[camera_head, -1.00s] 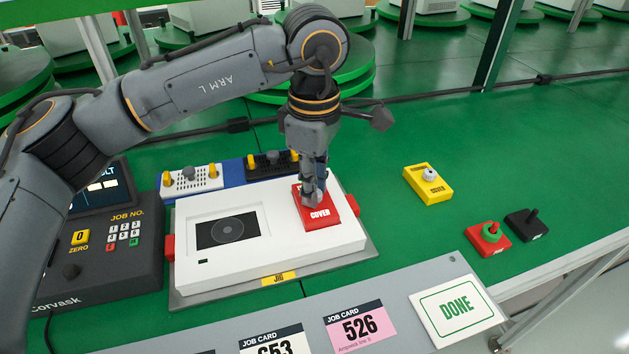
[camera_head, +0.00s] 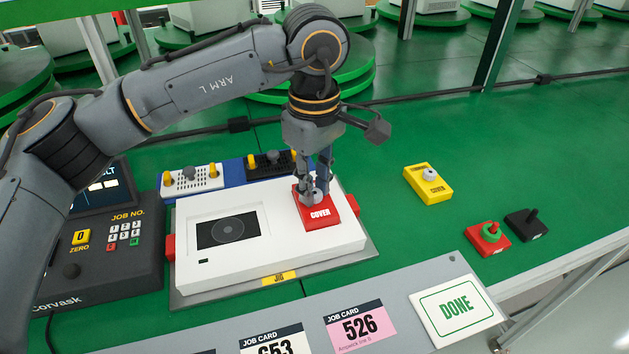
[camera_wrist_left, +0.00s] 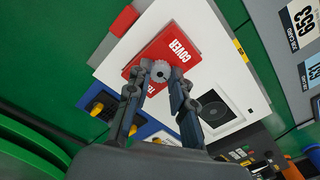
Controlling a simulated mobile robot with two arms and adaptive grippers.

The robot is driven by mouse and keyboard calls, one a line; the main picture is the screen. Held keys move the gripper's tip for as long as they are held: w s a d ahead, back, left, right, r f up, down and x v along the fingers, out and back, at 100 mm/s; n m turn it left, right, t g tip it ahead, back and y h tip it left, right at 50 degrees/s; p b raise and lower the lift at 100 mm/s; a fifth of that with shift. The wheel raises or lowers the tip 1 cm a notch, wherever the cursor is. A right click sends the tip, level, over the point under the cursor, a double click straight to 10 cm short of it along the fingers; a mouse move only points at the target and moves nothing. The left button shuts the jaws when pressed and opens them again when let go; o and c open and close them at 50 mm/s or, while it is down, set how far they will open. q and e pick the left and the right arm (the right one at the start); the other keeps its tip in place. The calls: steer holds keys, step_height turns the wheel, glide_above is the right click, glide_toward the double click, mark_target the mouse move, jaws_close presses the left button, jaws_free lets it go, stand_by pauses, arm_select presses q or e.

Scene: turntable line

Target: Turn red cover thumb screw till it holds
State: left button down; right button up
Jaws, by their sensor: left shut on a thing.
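The red cover (camera_head: 321,217) lies on the right part of the white turntable body (camera_head: 235,274). Its grey knurled thumb screw (camera_wrist_left: 161,72) stands on the cover in the left wrist view, between my fingertips. My left gripper (camera_head: 313,197) points down over the cover and is shut on the thumb screw. In the head view the fingers hide part of the screw. The cover also shows in the left wrist view (camera_wrist_left: 179,46). My right gripper is in neither view.
The white body sits in a grey jig (camera_head: 345,265) with red clamps. A yellow cover (camera_head: 428,184), a red block (camera_head: 488,238) and a black block (camera_head: 525,224) lie to the right. A control box (camera_head: 110,255) stands left.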

arm_select(q)
steer(key=shift+w+r, duration=0.15)
steer(key=shift+r, duration=0.1)
steer(key=c, duration=1.2)
jaws_free()
steer(key=shift+o, duration=0.3)
steer(key=shift+f, duration=0.1)
step_height(320, 180, up, 12)
